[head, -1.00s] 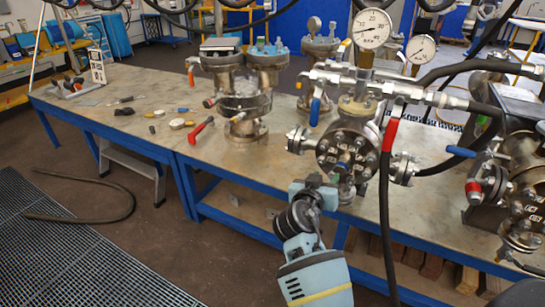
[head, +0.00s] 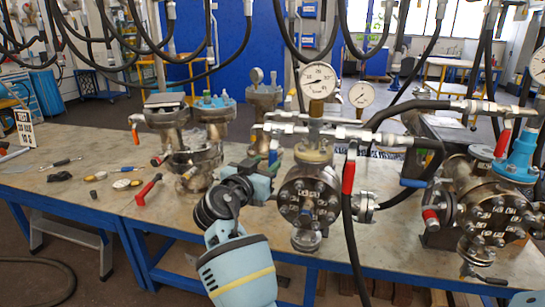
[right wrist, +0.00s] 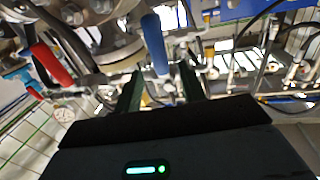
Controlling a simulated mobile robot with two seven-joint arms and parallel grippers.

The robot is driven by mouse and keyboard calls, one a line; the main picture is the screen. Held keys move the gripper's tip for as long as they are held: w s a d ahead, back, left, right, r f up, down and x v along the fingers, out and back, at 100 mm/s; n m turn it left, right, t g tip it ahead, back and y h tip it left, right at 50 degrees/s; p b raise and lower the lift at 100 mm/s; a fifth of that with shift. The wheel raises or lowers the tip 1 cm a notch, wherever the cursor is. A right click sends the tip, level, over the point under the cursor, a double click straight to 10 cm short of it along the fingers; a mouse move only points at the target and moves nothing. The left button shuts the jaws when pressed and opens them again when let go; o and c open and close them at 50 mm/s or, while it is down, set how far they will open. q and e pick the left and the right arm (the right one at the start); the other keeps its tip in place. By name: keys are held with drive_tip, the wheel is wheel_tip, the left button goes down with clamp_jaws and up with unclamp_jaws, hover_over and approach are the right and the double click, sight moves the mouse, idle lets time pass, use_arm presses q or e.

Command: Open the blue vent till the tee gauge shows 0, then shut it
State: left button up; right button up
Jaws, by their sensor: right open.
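The blue vent lever (head: 273,157) hangs at the left of the tee above the flanged vessel (head: 308,195). The tee gauge (head: 320,80) is a white round dial on top; its needle is too small to read surely. My right gripper (head: 262,166) is at the vessel's left side, by the blue lever. In the right wrist view the gripper (right wrist: 160,85) is open, and the blue lever (right wrist: 155,45) stands between and ahead of its dark fingers. I cannot tell whether they touch it. My left gripper is not in view.
A red-handled lever (head: 348,178) and a black hose (head: 354,245) are right of the vessel. A second gauge (head: 361,95) stands behind. Other vessels (head: 190,168) stand to the left. A red-handled tool (head: 147,190) lies on the bench (head: 95,205). Hoses hang overhead.

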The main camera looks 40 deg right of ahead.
sight(271, 159)
drive_tip(key=shift+x, duration=2.65)
drive_tip(key=shift+c, duration=0.4)
clamp_jaws()
